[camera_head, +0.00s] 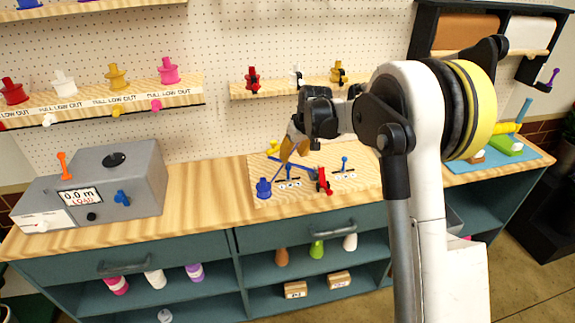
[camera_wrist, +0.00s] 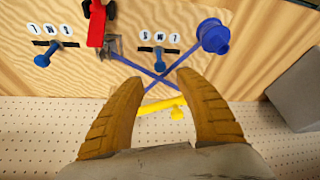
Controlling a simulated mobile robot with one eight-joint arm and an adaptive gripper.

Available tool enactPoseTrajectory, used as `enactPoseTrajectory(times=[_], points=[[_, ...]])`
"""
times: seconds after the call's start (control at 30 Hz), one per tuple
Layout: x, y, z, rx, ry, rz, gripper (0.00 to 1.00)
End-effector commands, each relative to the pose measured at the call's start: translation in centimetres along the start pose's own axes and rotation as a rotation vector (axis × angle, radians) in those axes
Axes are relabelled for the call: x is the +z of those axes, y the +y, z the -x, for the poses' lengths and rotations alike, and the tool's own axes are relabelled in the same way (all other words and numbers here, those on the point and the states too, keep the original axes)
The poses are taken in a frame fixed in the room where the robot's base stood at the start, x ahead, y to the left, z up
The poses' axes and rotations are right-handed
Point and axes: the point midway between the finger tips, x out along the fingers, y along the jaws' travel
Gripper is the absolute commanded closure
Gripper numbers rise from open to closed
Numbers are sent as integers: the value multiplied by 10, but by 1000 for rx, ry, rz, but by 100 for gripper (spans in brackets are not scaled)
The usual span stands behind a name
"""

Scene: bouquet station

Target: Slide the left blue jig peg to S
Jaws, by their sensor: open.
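The left blue jig peg (camera_head: 288,172) stands in a short dark slot on the pale wooden board. In the wrist view, which shows the board turned round, this peg (camera_wrist: 158,63) leans over the slot, with its foot near the slot's middle. White round letter marks (camera_wrist: 159,37) line the slot; the letters are too small to read surely. The other blue peg (camera_head: 345,162) is in the right-hand slot. My gripper (camera_head: 287,155) is open and empty above the board; in the wrist view its orange fingers (camera_wrist: 145,82) are apart, reaching toward the left peg without visible contact.
Crossed blue strips (camera_wrist: 165,75) lie beside the peg, near a blue spool (camera_head: 264,188). A red clamp-like part (camera_head: 323,180) stands between the slots. A yellow part (camera_wrist: 163,105) is at the board's back. A grey machine (camera_head: 115,180) stands left.

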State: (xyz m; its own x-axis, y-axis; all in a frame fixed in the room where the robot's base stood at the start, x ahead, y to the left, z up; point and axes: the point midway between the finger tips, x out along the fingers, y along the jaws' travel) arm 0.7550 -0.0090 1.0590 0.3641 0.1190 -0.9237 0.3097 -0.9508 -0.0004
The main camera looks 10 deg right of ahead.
Motion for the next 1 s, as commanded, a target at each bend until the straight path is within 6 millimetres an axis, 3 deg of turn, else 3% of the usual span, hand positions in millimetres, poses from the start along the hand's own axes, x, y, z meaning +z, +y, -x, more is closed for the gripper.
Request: enactPoseTrajectory(times=[0.1,0.3,0.73,0.87,1.0], points=[[0,0,-28,0,0,1,59],[0,0,-58,0,1,1,59],[0,0,-67,0,1,0,59],[0,0,-67,0,1,0,97],[0,0,-67,0,0,0,100]])
